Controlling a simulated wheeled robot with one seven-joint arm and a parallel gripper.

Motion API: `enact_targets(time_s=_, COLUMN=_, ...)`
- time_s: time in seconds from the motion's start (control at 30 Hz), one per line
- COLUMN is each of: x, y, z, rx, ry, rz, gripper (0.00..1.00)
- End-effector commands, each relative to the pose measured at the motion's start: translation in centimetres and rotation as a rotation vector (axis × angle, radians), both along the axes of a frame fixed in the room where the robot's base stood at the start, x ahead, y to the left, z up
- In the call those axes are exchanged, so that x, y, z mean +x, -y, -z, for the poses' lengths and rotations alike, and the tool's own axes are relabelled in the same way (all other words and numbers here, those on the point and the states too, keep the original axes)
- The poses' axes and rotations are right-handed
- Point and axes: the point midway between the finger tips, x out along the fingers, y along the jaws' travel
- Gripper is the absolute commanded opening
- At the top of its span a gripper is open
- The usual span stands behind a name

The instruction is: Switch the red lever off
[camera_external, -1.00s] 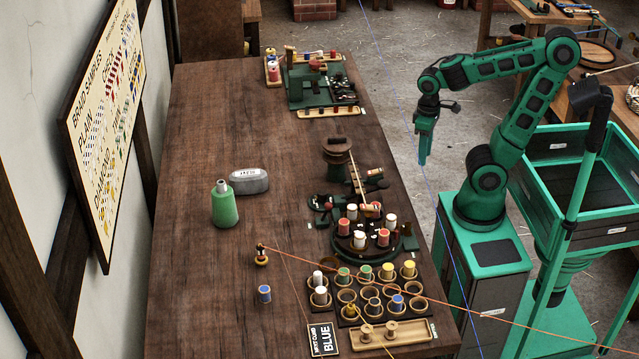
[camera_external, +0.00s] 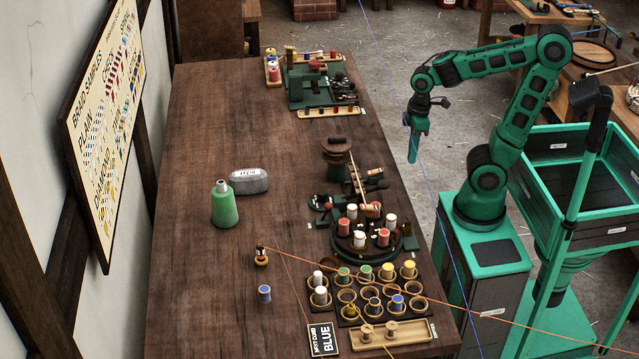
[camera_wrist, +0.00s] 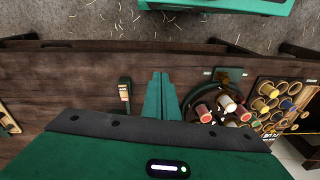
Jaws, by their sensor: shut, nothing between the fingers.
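My gripper (camera_external: 411,160) points down with its fingers together, in the air beside the right edge of the table in the external view. In the wrist view the fingers (camera_wrist: 162,98) are closed and empty. A small dark device with a pale and orange handle (camera_wrist: 124,92) lies on the table left of the fingers in the wrist view. A small dark device (camera_external: 375,185) stands near the table's right edge in the external view. A red part (camera_external: 317,65) shows on the green rig at the far end. I cannot tell which is the red lever.
The wooden table (camera_external: 205,130) has bare room on its left. A round carousel of spools (camera_external: 372,250), a spool rack (camera_external: 372,297), a green bottle (camera_external: 224,205) and a grey tin (camera_external: 250,182) stand on it. An orange cord (camera_external: 440,302) and a blue cord (camera_external: 436,210) cross the scene.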

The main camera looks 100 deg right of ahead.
Motion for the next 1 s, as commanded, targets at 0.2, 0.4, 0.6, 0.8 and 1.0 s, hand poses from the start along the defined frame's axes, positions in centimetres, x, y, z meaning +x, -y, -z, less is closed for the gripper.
enact_targets(time_s=0.2, x=5.4, y=-0.7, z=0.5, rx=0.033, ry=0.120, rz=-0.423, gripper=0.00)
enact_targets(time_s=0.4, x=10.0, y=-1.5, z=0.8, rx=0.042, ry=0.268, rz=-0.800, gripper=0.00)
enact_targets(time_s=0.6, x=14.4, y=-2.4, z=0.8, rx=0.020, ry=0.447, rz=-1.151, gripper=0.00)
enact_targets(time_s=0.8, x=17.8, y=-3.0, z=0.6, rx=-0.035, ry=0.627, rz=-1.434, gripper=0.00)
enact_targets(time_s=1.0, x=19.6, y=-3.4, z=0.2, rx=-0.087, ry=0.739, rz=-1.589, gripper=0.00)
